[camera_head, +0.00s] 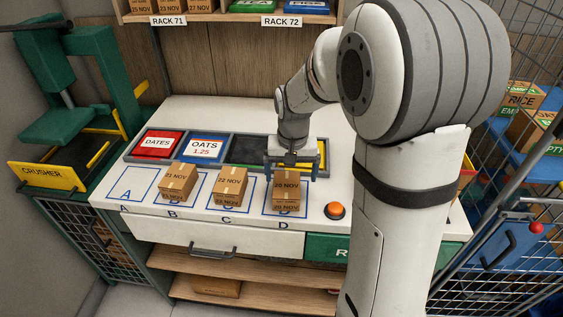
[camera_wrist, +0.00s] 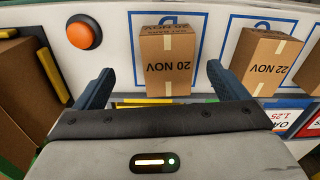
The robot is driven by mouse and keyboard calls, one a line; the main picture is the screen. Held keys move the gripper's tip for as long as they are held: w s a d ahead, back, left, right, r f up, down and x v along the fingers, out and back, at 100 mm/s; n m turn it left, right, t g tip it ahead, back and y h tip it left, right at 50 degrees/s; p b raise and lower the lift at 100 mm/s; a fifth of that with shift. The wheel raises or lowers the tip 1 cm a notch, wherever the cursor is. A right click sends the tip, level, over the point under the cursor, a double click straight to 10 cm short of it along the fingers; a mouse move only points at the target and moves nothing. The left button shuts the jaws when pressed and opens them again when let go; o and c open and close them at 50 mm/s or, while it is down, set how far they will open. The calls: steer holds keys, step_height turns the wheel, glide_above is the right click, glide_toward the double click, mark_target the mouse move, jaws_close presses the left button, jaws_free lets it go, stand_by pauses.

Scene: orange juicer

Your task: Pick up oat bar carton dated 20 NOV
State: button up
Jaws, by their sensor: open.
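The brown oat bar carton dated 20 NOV (camera_head: 286,190) stands on the white counter at square D. In the wrist view the 20 NOV carton (camera_wrist: 166,65) appears upside down, with a pale tape strip, between the lines of the two fingers. My gripper (camera_head: 292,171) is just behind and above the carton in the head view. Its two dark blue fingers are spread wide in the wrist view (camera_wrist: 160,72), with nothing held. Whether the fingertips reach beside the carton is hard to tell.
The 22 NOV carton (camera_head: 229,186) stands at C and the 21 NOV carton (camera_head: 177,181) at B. Square A (camera_head: 127,190) is empty. An orange button (camera_head: 334,210) is right of D.

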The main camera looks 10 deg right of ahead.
mark_target(287, 184)
steer(key=shift+w+f, duration=0.35)
steer(key=shift+w, duration=0.25)
steer(key=shift+w+f, duration=0.35)
steer(key=shift+w, duration=0.2)
steer(key=shift+w+f, duration=0.15)
steer(key=shift+f, duration=0.2)
steer(key=f+p, duration=0.1)
steer(key=f, duration=0.2)
steer(key=f+p, duration=0.1)
steer(key=f, duration=0.3)
steer(key=shift+w+a+f, duration=0.1)
steer(key=shift+a+f, duration=0.1)
steer(key=shift+f, duration=0.05)
steer(key=shift+c, duration=0.3)
steer(key=c, duration=1.1)
